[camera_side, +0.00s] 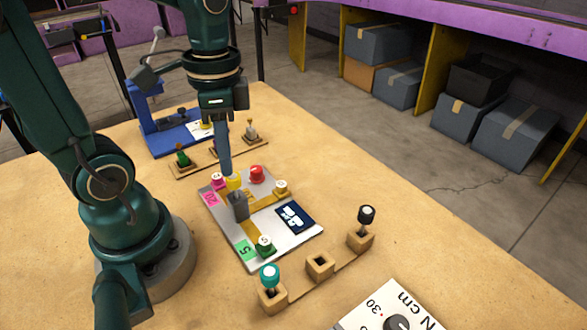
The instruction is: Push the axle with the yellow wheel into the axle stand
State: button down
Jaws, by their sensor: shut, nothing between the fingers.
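The yellow wheel (234,182) is on the slotted board (285,245), near its far left part. Its axle is too small to make out. A dark grey upright block (240,207) stands on the board just in front of it; I cannot tell whether this is the axle stand. My gripper (226,170) is shut and empty, pointing down. Its tips are right beside the yellow wheel at its upper left in the picture; I cannot tell whether they touch.
A wooden rack (320,265) with teal and black knobs stands in front. A blue device (175,135) and another rack (190,171) stand behind.

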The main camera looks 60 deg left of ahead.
jog(key=r+m, duration=0.2)
jog(key=r, duration=0.1)
jog(key=r+m, duration=0.1)
jog(key=shift+w+r, duration=0.3)
jog(key=shift+r, duration=0.1)
jog(key=shift+f, duration=2.85)
jog(key=shift+f, duration=0.3)
jog(key=shift+w+r, duration=0.1)
jog(key=shift+r, duration=3.35)
jog(key=d+n+t, duration=0.1)
jog(key=n+t, duration=0.1)
jog(key=d+f+n+t, duration=0.1)
jog(key=n+t, duration=0.1)
jog(key=n, duration=0.1)
jog(key=d+n+t, duration=0.2)
jog(key=shift+s+f, duration=0.35)
jog(key=shift+s, duration=0.05)
